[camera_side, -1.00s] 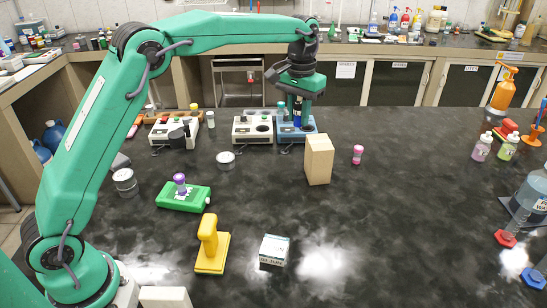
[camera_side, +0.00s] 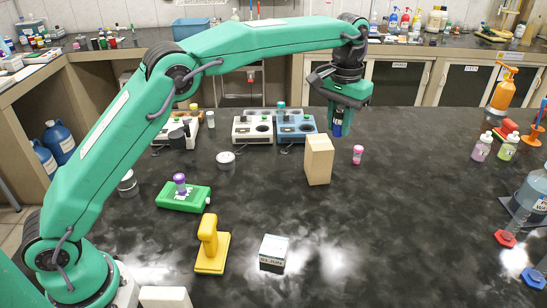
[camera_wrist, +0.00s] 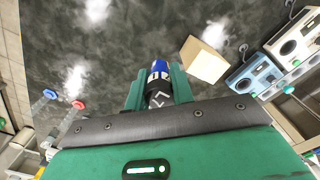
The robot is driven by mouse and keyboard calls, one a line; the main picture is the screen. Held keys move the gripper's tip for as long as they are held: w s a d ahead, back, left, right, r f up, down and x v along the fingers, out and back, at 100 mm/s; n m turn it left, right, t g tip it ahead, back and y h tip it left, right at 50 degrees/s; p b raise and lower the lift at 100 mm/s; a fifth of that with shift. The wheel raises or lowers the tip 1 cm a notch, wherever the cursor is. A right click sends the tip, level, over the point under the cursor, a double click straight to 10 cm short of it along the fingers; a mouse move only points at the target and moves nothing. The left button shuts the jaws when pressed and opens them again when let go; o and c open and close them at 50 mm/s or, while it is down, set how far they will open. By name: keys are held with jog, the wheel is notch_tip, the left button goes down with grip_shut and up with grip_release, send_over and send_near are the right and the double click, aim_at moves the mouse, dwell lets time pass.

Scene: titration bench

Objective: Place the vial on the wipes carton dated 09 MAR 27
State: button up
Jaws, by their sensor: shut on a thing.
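My gripper (camera_side: 338,118) is shut on a blue and dark vial (camera_side: 338,129), held roughly upright in the air behind and right of a tan block. In the wrist view the vial (camera_wrist: 159,70) sits between the two green fingers of my gripper (camera_wrist: 158,88), showing a blue end and black and white bands. A small white and teal carton (camera_side: 273,251) stands at the front middle of the bench, far from the gripper. It carries dark print on its front, too small to read surely. The wrist view does not show this carton.
The tan block (camera_side: 319,160) stands upright near the held vial, with a pink vial (camera_side: 357,154) to its right. Blue (camera_side: 295,124) and white (camera_side: 253,130) devices stand behind left. A yellow-handled tool (camera_side: 211,245) and green device (camera_side: 183,196) lie left. The right-centre bench is clear.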

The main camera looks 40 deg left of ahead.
send_over(322, 147)
notch_tip(322, 147, down, 6)
jog(key=shift+r, duration=0.1)
jog(key=shift+f, duration=0.2)
jog(key=shift+f, duration=1.85)
jog(key=shift+f, duration=0.15)
jog(key=o, duration=1)
jog(key=shift+c, duration=0.2)
